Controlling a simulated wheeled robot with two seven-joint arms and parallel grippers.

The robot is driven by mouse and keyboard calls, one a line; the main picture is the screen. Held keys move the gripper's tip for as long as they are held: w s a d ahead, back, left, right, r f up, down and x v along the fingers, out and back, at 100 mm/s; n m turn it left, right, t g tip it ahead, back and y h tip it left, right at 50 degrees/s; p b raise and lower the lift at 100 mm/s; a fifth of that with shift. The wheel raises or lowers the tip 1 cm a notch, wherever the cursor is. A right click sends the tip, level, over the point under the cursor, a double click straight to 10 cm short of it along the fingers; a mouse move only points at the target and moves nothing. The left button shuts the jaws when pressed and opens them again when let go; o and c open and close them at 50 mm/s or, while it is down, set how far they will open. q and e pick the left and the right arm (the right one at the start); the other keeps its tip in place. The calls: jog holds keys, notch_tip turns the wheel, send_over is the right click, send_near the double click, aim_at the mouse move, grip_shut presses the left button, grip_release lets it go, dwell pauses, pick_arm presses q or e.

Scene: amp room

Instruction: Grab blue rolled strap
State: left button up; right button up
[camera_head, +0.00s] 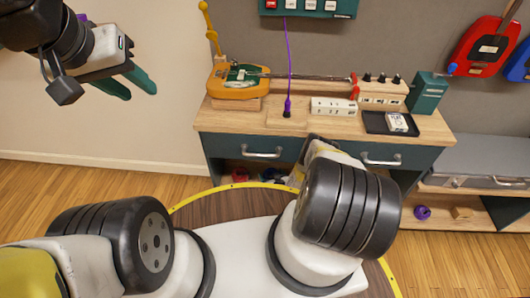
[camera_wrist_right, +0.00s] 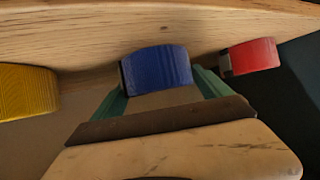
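The blue rolled strap (camera_wrist_right: 158,68) shows in the right wrist view, between the two green fingers of my right gripper (camera_wrist_right: 165,85). The fingers are spread about as wide as the strap, one on each side. Whether they touch it I cannot tell. In the head view, the right gripper is hidden behind my own arm, low at the workbench; a small blue shape (camera_head: 268,175) shows in the dark space under the bench. My left gripper (camera_head: 133,86) is at the upper left of the head view, its green fingers apart and empty.
A yellow roll (camera_wrist_right: 25,91) and a red roll (camera_wrist_right: 253,56) lie on either side of the blue strap. A wooden board edge (camera_wrist_right: 200,25) runs close behind the rolls. The workbench (camera_head: 240,118) holds tools, a power strip (camera_head: 333,106) and a black tray (camera_head: 378,122).

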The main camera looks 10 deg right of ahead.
jog(key=c, duration=1.1)
jog(key=shift+c, duration=0.4)
jog(key=shift+r, duration=0.15)
